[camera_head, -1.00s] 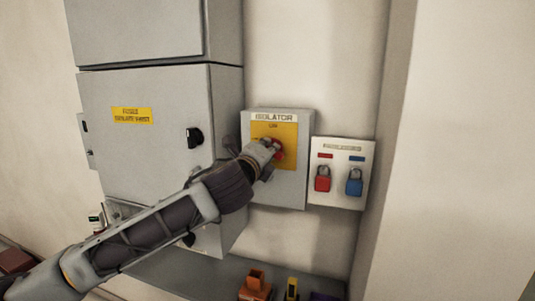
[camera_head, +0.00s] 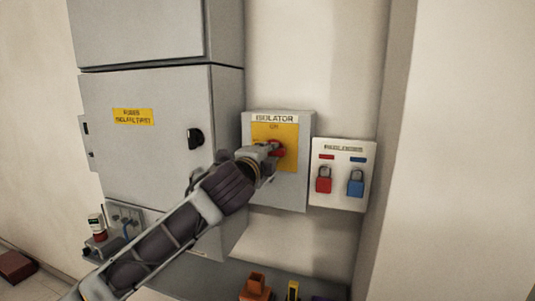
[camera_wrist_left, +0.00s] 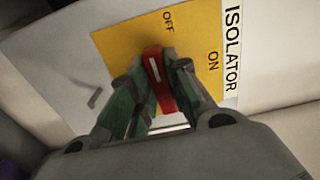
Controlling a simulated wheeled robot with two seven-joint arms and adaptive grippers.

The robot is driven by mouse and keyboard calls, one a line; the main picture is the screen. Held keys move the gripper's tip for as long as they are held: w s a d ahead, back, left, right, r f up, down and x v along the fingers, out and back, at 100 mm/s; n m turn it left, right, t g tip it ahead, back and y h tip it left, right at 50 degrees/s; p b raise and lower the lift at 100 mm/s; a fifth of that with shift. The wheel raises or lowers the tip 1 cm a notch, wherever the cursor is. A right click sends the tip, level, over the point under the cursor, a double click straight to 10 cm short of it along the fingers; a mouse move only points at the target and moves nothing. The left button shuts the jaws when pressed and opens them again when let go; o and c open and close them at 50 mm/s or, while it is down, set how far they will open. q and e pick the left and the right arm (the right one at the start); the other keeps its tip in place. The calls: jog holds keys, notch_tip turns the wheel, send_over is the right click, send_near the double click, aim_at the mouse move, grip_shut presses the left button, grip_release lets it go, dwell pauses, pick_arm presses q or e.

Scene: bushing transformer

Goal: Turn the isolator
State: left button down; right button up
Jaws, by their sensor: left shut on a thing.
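The isolator (camera_head: 290,190) is a grey wall box with a yellow plate and a red rotary handle (camera_head: 277,149). My left gripper (camera_head: 268,151) reaches it from the left and is shut on the handle, hiding part of it. In the left wrist view, the red handle (camera_wrist_left: 157,80) stands between the green-padded fingers (camera_wrist_left: 155,100). The handle's white mark lies at the end towards the OFF label (camera_wrist_left: 168,22). The handle lies roughly level, across from the ON label (camera_wrist_left: 213,60) at the plate's top. My right gripper is not in view.
A tall grey cabinet (camera_head: 150,165) with a black knob (camera_head: 195,139) stands left of the isolator. A padlock board (camera_head: 342,150) with a red padlock (camera_head: 323,180) and a blue padlock (camera_head: 355,183) hangs close on its right. Orange and yellow items (camera_head: 255,287) stand below.

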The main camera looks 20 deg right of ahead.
pick_arm(q)
jog(key=c, duration=1.4)
grip_release()
jog(key=shift+o, duration=0.2)
jog(key=shift+s, duration=0.1)
jog(key=v, duration=1.1)
jog(key=shift+s+a, duration=0.25)
jog(key=shift+a, duration=0.1)
jog(key=shift+f, duration=0.15)
